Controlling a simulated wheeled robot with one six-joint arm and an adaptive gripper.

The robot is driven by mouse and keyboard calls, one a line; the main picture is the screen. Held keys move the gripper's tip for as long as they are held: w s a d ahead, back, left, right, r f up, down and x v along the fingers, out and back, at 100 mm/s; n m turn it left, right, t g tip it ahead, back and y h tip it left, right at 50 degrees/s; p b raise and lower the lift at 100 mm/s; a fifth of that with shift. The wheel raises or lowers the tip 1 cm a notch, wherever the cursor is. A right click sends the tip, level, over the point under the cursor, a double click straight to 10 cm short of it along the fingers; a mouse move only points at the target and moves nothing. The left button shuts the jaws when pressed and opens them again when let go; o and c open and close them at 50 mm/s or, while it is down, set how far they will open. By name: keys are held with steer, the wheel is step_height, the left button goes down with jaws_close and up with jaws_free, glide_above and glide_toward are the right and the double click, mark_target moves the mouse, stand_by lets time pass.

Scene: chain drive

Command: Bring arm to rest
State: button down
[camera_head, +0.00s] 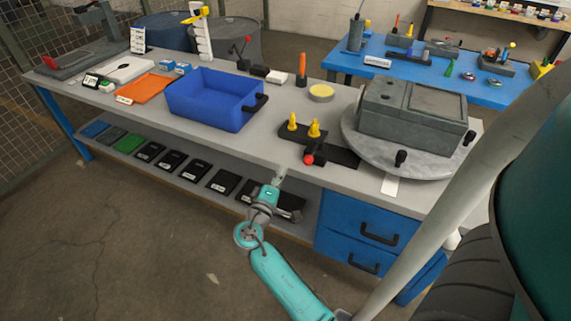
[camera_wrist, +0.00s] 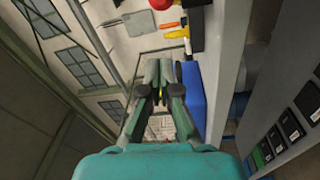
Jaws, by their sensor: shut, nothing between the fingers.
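My gripper (camera_head: 279,177) is at the front edge of the grey workbench (camera_head: 240,137) in the head view, with my teal arm reaching up from below. In the wrist view my gripper (camera_wrist: 159,72) shows its two fingers close together, with nothing between them. It holds nothing. A black fixture (camera_head: 336,153) with two yellow pegs and a red knob lies on the bench beyond and to the right of my gripper.
A blue bin (camera_head: 212,98) stands on the bench, left of my gripper. A grey box (camera_head: 415,109) sits on a round turntable (camera_head: 350,130) at right. Black trays (camera_head: 223,181) line the lower shelf. Blue drawers (camera_head: 370,235) are below the bench. Open floor (camera_head: 130,240) lies in front.

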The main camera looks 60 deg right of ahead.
steer(key=shift+s+a, duration=0.1)
steer(key=shift+a, duration=0.5)
steer(key=s+a+f+n+t+y, duration=0.25)
steer(key=s+a+f+y, duration=0.2)
steer(key=a, duration=0.25)
steer(key=s+a+f+n+t+y, duration=0.1)
steer(key=s+a+f+t+y, duration=0.2)
steer(key=a+f, duration=0.3)
steer(key=s+a+f+n+t+y, duration=0.1)
steer(key=s+a+f+t+y, duration=0.25)
steer(key=a, duration=0.35)
steer(key=s+a+r+t+y, duration=0.1)
steer(key=s+a+r+y, duration=0.4)
steer(key=s+a, duration=0.5)
steer(key=s+a+r+m+t+y, duration=0.1)
steer(key=s+a+r+m+y, duration=0.1)
steer(key=s+r+m, duration=0.2)
steer(key=s+r, duration=0.3)
steer(key=r, duration=0.2)
steer(key=shift+a+r+t+y, duration=0.2)
steer(key=shift+a+t+y, duration=0.1)
steer(key=shift+t, duration=0.1)
steer(key=shift+d, duration=0.1)
